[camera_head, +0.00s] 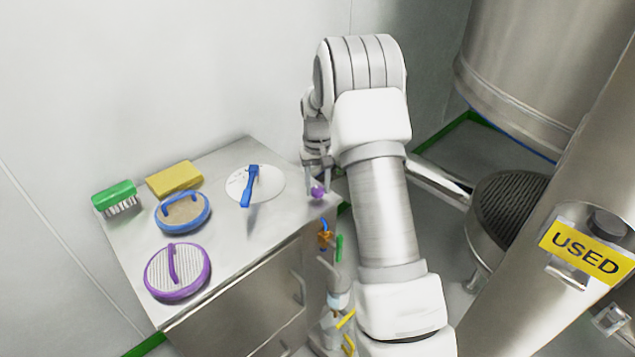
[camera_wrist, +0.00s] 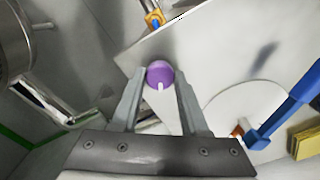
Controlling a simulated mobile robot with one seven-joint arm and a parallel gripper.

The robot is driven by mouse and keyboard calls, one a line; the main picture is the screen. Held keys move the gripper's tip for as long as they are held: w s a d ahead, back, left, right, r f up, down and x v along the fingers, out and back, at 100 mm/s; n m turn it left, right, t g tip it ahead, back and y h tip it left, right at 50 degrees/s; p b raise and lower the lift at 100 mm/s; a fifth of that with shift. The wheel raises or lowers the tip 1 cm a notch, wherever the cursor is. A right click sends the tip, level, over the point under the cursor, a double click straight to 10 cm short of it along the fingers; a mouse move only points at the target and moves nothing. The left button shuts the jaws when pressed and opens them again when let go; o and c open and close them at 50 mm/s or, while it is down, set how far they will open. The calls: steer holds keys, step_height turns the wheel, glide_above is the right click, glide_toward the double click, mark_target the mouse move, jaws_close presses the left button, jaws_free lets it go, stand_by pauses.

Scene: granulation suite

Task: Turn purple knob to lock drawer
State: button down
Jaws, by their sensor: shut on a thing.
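The purple knob (camera_head: 317,192) sits at the right corner of the steel cabinet top (camera_head: 225,245). In the wrist view the round purple knob (camera_wrist: 160,74) lies between the fingertips and has a pale mark on its lower side. My gripper (camera_head: 317,186) points down over that corner, and it also shows in the wrist view (camera_wrist: 159,80), its two fingers closed on the knob's sides. The cabinet's drawer front (camera_head: 245,305) faces the lower right. The lock's position cannot be told.
On the cabinet top are a white disc (camera_head: 268,185) with a blue-handled tool (camera_head: 250,186), a yellow sponge (camera_head: 174,179), a green brush (camera_head: 114,194), a blue-rimmed round pad (camera_head: 182,213) and a purple-rimmed one (camera_head: 178,271). Steel vessels and a "USED" sign (camera_head: 586,252) stand right.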

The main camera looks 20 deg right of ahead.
mark_target(318, 189)
steer(key=m+p, duration=0.2)
steer(key=m, duration=0.4)
steer(key=shift+w+r, duration=0.1)
steer(key=shift+r, duration=0.05)
steer(key=m+p, duration=0.2)
steer(key=m, duration=0.4)
steer(key=shift+m, duration=0.3)
steer(key=shift+c, duration=2)
jaws_free()
step_height(318, 189, up, 17)
steer(key=p, duration=0.2)
steer(key=shift+r, duration=0.1)
